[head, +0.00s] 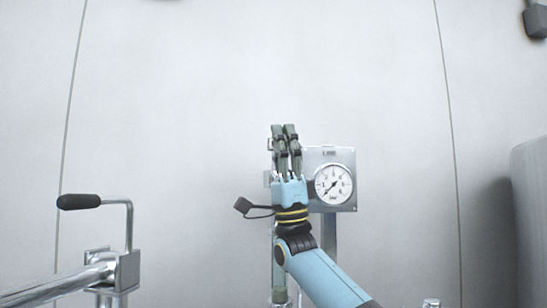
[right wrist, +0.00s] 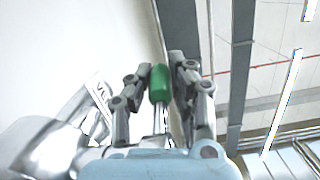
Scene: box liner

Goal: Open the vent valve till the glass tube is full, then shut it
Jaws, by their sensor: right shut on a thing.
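My right gripper (head: 284,135) reaches up in front of the panel in the head view. In the right wrist view its fingers (right wrist: 160,100) are shut on the green handle (right wrist: 160,82) of the vent valve, which has a metal stem. In the head view the hand hides the valve. The glass tube (head: 279,258) stands upright below the hand, partly behind my forearm. Its lower end looks greenish; its upper part is hidden, so the full level cannot be read. My left gripper is not in view.
A round pressure gauge (head: 333,184) sits on a metal plate right of the hand. A chrome pipe (head: 60,285) with a black-gripped crank (head: 80,201) is at lower left.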

